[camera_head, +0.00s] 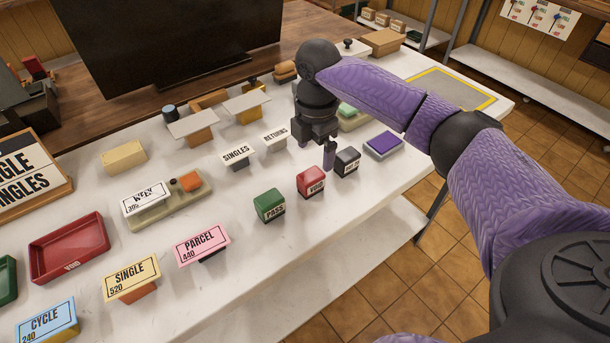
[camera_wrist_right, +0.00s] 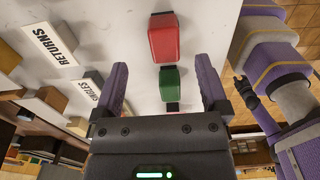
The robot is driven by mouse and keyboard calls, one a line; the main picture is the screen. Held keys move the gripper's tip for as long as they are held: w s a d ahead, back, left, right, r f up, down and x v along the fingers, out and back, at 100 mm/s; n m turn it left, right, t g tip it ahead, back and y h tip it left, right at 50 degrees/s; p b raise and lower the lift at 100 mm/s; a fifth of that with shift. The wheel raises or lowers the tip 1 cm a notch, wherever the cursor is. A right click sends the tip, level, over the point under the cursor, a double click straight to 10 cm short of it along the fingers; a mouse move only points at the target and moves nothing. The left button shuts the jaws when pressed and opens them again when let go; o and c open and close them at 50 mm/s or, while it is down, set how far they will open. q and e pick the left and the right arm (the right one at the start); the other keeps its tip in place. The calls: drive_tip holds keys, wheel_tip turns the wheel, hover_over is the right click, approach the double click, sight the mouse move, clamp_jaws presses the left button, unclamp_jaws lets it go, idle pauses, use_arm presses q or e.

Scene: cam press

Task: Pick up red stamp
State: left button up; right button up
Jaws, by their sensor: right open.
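The red stamp (camera_head: 310,182) is a small red block with a white label reading "VOID", upright on the white counter between a green stamp and a black one. My right gripper (camera_head: 318,155) is open and empty, pointing down above the counter just behind the red stamp and apart from it. In the right wrist view the red stamp (camera_wrist_right: 163,38) lies beyond the open fingertips (camera_wrist_right: 162,82), roughly centred between them.
The green "PASS" stamp (camera_head: 269,205) stands left of the red one, the black stamp (camera_head: 347,161) right. A purple ink pad (camera_head: 383,145) lies farther right. "SINGLES" (camera_head: 237,154) and "RETURNS" (camera_head: 275,138) signs stand behind. The counter in front of the stamps is bare.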

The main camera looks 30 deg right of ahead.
sight(311, 175)
drive_tip(key=f, duration=0.2)
drive_tip(key=f+b, duration=0.1)
drive_tip(key=f, duration=0.1)
drive_tip(key=a+f+b, duration=0.1)
drive_tip(key=f, duration=0.1)
drive_tip(key=shift+s+f, duration=0.3)
drive_tip(key=shift+f, duration=0.5)
drive_tip(key=shift+r, duration=0.15)
clamp_jaws()
use_arm(q)
drive_tip(key=p, duration=0.3)
drive_tip(key=shift+w+r, duration=0.1)
drive_tip(key=shift+r, duration=0.3)
use_arm(e)
wheel_tip(311, 175, up, 10)
drive_tip(key=shift+r, duration=0.1)
